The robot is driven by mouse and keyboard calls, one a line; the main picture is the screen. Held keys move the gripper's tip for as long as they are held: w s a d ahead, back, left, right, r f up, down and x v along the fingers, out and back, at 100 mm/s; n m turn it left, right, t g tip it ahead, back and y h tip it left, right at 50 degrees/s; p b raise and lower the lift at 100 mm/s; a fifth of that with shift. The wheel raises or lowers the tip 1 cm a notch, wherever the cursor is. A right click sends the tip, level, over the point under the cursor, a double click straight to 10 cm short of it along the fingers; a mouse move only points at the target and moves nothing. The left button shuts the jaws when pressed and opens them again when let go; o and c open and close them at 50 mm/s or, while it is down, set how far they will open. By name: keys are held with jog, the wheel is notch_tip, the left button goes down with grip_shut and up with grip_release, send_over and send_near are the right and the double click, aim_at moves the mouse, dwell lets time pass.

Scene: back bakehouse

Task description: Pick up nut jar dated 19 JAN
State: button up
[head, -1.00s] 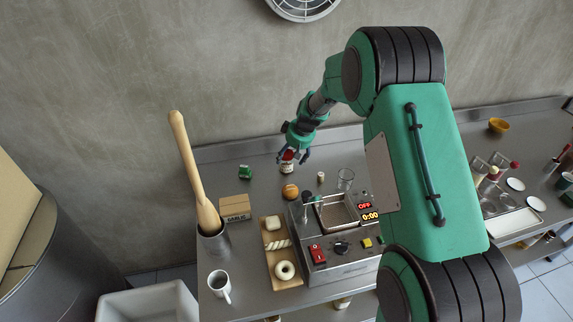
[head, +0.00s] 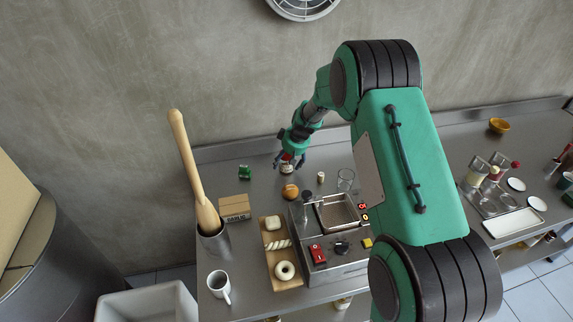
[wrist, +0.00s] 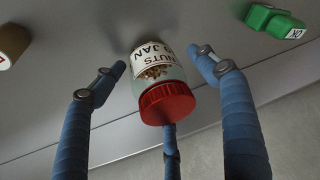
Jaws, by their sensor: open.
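The nut jar (wrist: 158,70) has a red lid (wrist: 167,103) and a white label reading NUTS and JAN, upside down in the wrist view; the day number is not clearly readable. It stands on the steel counter and shows small in the head view (head: 287,169), partly hidden by my gripper (head: 290,160). In the wrist view my gripper (wrist: 160,68) is open, with blue fingers on the left and right of the jar and a third finger at the lid side. Gaps show between the side fingers and the jar.
A green block (wrist: 275,20) and a small cork-coloured cylinder (wrist: 12,45) stand either side of the jar. The wall lies close behind.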

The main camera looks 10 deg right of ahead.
dwell(0.4)
jog(key=c, duration=1.3)
jog(key=shift+r, duration=0.1)
notch_tip(320, 180, up, 10)
jog(key=shift+f+p, duration=0.1)
jog(key=shift+p, duration=0.5)
